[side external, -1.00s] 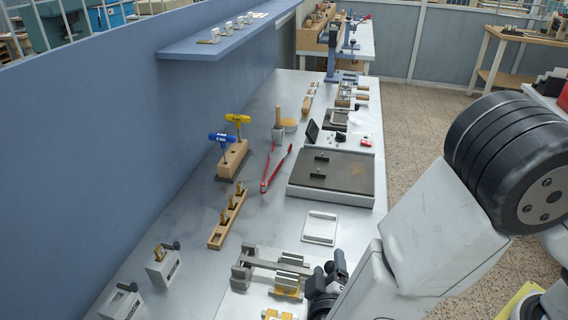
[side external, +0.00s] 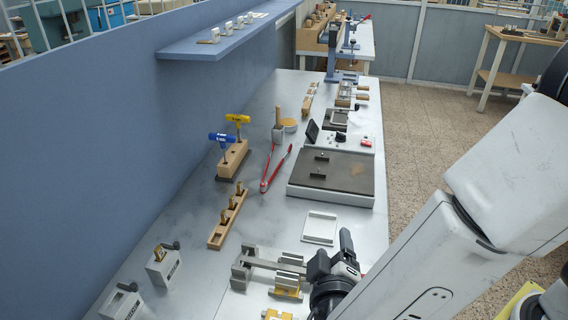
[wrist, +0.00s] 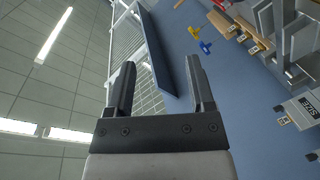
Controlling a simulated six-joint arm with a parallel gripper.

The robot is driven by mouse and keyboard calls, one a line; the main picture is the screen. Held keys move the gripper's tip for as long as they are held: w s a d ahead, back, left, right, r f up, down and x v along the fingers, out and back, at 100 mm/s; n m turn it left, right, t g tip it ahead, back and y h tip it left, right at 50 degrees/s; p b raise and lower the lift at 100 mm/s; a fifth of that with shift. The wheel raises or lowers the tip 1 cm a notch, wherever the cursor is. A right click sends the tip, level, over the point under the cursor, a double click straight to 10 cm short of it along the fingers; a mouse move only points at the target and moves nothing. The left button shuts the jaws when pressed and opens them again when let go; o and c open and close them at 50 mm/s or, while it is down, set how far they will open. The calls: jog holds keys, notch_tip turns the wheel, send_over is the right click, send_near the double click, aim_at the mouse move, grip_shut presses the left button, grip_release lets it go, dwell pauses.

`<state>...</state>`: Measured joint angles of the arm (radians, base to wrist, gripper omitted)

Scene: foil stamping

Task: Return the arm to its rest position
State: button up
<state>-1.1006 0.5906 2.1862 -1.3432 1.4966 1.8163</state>
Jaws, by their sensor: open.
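My gripper (side external: 333,255) is above the front right part of the bench, beside the grey clamp fixture (side external: 268,264). In the wrist view my gripper (wrist: 160,64) has its two dark fingers spread wide with nothing between them. The wrist view takes in ceiling lights, the blue wall and the tools at a steep tilt, so the gripper points away from the bench top. My forearm comes in from the right and hides part of the bench's front right edge.
A hot plate (side external: 335,175), a white tray (side external: 320,228), red-handled tongs (side external: 275,168), a wooden block (side external: 228,216) with brass pieces and a T-handle rack (side external: 233,158) stand on the bench. The blue wall (side external: 110,150) and shelf (side external: 225,38) bound the left.

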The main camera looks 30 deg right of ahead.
jog(key=d+f+m+g+y, duration=0.1)
jog(key=d+g+y, duration=0.4)
jog(key=d, duration=0.5)
jog(key=s+d+f+m+g+y, duration=0.1)
jog(key=d+g+y, duration=0.4)
jog(key=d, duration=0.5)
jog(key=shift+s+d+f+m, duration=0.25)
jog(key=shift+d+f+m, duration=0.05)
jog(key=shift+f+m, duration=0.5)
